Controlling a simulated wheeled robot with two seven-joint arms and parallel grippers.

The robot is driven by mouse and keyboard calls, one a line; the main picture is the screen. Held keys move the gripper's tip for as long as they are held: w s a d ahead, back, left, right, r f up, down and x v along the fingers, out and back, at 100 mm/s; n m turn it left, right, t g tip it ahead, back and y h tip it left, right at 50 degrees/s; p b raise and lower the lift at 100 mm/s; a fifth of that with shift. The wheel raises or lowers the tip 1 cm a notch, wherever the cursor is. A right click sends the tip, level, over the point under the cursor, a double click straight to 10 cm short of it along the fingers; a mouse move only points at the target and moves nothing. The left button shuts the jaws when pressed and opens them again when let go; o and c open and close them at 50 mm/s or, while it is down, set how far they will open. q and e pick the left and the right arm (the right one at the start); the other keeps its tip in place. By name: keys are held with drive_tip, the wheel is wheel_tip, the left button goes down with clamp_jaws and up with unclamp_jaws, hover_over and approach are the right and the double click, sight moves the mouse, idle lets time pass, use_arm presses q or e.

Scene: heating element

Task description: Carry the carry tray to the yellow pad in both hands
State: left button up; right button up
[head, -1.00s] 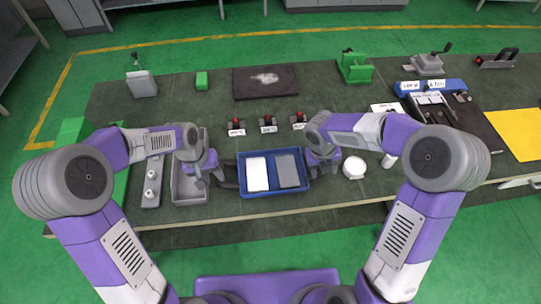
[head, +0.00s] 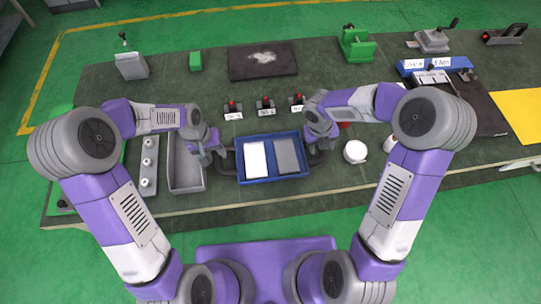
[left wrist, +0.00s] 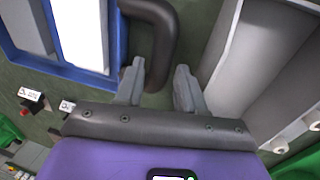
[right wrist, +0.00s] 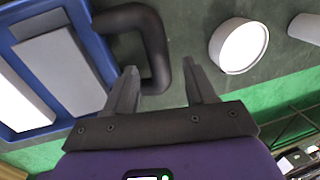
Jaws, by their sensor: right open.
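The carry tray (head: 272,179) is a blue two-part tray on the dark bench, with a white plate (head: 256,159) and a grey plate (head: 288,156) inside. It has a dark bent handle at each end. My left gripper (left wrist: 159,68) is open at the left handle (left wrist: 163,30); part of that handle shows between its fingers. My right gripper (right wrist: 160,65) is open at the right handle (right wrist: 156,45), which passes between its fingers, nearer the left one. In the head view the arm ends partly hide both handles. The yellow pad (head: 520,112) lies flat at the far right.
A grey bin (head: 187,172) stands just left of the tray. A white round container (head: 355,152) stands to its right. Several red-button switches (head: 266,107) sit behind it. A blue fixture (head: 432,66) and dark mat (head: 490,118) lie toward the pad.

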sight(217, 156)
use_arm(q)
drive_tip(key=shift+d+f, duration=0.2)
drive_tip(key=shift+f, duration=0.7)
drive_tip(key=shift+d+f, duration=0.15)
drive_tip(key=shift+f, duration=0.75)
use_arm(e)
drive_tip(key=shift+d+f, duration=0.2)
drive_tip(key=shift+f, duration=0.7)
drive_tip(key=shift+d+f, duration=0.15)
drive_tip(key=shift+f, duration=0.75)
use_arm(q)
drive_tip(key=c, duration=0.6)
use_arm(e)
drive_tip(key=c, duration=0.6)
use_arm(q)
clamp_jaws()
use_arm(e)
clamp_jaws()
use_arm(q)
drive_tip(key=shift+w, duration=0.1)
use_arm(e)
drive_tip(key=shift+w+r, duration=0.1)
